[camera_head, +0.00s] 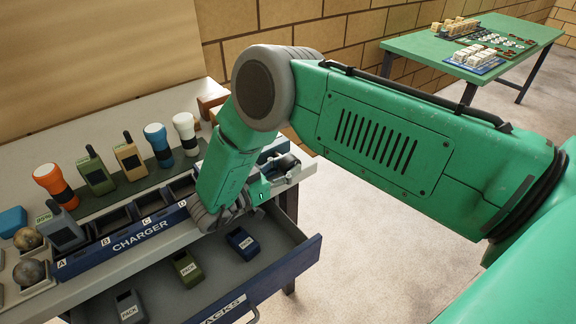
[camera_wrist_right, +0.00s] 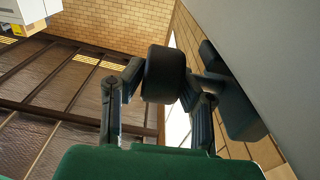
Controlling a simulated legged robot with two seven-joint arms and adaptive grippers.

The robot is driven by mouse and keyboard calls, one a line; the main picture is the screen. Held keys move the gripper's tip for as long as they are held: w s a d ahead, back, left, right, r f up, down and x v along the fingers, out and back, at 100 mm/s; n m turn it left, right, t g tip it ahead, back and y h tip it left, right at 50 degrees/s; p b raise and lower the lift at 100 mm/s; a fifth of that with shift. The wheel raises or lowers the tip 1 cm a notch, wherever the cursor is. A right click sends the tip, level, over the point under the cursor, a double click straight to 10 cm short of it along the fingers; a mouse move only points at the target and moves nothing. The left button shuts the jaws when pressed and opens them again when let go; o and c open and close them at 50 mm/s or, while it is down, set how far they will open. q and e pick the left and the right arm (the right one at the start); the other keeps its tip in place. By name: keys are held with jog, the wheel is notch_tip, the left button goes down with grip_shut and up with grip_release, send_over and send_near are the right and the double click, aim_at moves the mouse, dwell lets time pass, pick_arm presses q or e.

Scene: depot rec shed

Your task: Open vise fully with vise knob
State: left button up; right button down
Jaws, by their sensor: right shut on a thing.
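The vise (camera_head: 284,168) is a grey metal body at the right end of the bench, partly hidden behind my right forearm. How far its jaws stand apart cannot be made out. In the head view the knob is hidden by the gripper and arm. My left gripper is not in view.
A blue charger rack (camera_head: 140,231) and several torches and radios stand on the bench (camera_head: 100,119). The open drawer (camera_head: 290,268) below holds 3 packs (camera_head: 186,265). A green table (camera_head: 409,46) with small items stands at the back right. The floor between is clear.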

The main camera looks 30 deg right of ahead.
aim_at(285, 160)
jog(key=shift+a+f, duration=0.1)
dwell(0.7)
jog(key=c, duration=1.2)
grip_release()
jog(key=shift+w+a, duration=0.1)
notch_tip(285, 160, up, 10)
jog(key=shift+a, duration=0.1)
